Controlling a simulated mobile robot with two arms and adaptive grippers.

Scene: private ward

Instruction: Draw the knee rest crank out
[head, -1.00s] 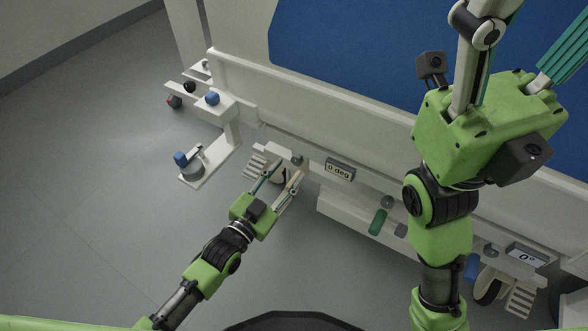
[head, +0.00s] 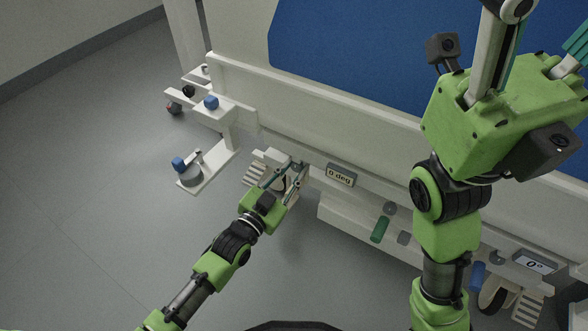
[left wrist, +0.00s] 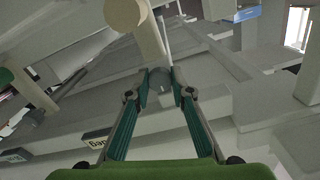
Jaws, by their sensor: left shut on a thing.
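My left gripper (head: 288,170) is low at the bed's side, at the left end of the lower rail. In the left wrist view its two teal-padded fingers (left wrist: 160,88) are shut on a small round grey end piece (left wrist: 160,76), which I take for the knee rest crank. The fingers hide most of it, and I cannot tell how far out it stands. My right gripper (head: 500,110) is high over the bed, large and empty. Its fingers are spread, with the tips cut off by the top edge.
A "0 deg" display (head: 341,174) is right of my left gripper. A white bracket (head: 215,172) with blue-topped parts juts out at left. The floor (head: 90,210) at left is clear.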

